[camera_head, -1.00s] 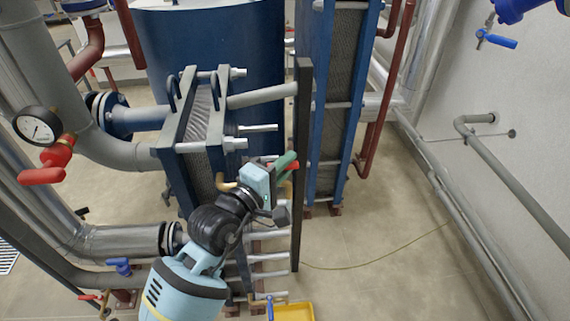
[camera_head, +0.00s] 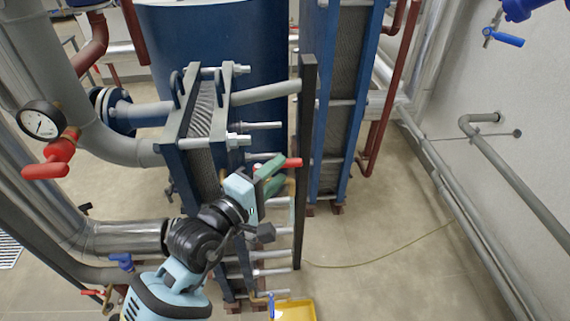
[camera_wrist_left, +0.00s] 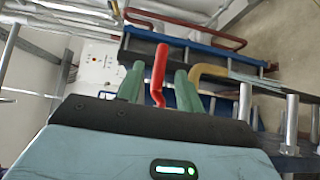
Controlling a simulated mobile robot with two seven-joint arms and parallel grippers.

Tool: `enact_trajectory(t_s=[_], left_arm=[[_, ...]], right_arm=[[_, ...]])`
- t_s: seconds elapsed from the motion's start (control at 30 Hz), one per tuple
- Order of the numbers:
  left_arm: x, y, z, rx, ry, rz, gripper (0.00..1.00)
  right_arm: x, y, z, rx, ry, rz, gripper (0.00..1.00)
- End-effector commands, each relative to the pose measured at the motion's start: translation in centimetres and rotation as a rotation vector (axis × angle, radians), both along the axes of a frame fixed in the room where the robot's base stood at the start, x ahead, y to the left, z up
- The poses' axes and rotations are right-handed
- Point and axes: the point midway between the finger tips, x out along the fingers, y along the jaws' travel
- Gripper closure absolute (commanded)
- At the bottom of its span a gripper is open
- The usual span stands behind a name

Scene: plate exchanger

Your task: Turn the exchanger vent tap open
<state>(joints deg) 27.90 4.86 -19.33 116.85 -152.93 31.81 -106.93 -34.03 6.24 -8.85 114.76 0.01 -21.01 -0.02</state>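The vent tap's red lever (camera_head: 292,163) sticks out to the right beside my left gripper (camera_head: 270,172), near the front plate exchanger (camera_head: 203,130). In the left wrist view the red lever (camera_wrist_left: 158,72) stands between the two green fingers of my left gripper (camera_wrist_left: 159,88), with a gap on both sides. The fingers are open and do not appear to touch the lever. A brass pipe (camera_wrist_left: 208,72) shows just right of the right finger. The tap's body is mostly hidden behind the gripper. My right gripper is in neither view.
A dark upright bar (camera_head: 303,150) stands just right of the gripper. Long tie rods (camera_head: 272,254) jut out below it. A red-handled valve (camera_head: 60,155) with a gauge (camera_head: 40,122) is at the left. A yellow tray (camera_head: 294,309) lies below.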

Motion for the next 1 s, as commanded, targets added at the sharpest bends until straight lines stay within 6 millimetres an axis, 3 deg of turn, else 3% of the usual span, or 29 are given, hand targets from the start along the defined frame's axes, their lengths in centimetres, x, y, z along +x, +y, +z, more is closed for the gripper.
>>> enact_trajectory(t_s=[0.3, 0.87, 1.0], left_arm=[[-2.7, 1.8, 0.0, -0.001, 0.001, 0.000, 0.64], [-2.9, 1.8, 0.0, -0.008, 0.004, -0.002, 0.64], [-3.6, 1.6, -0.5, -0.116, 0.065, -0.025, 0.64]], right_arm=[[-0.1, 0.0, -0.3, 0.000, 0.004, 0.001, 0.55], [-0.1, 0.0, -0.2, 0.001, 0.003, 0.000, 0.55], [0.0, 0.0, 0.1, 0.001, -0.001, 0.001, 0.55]])
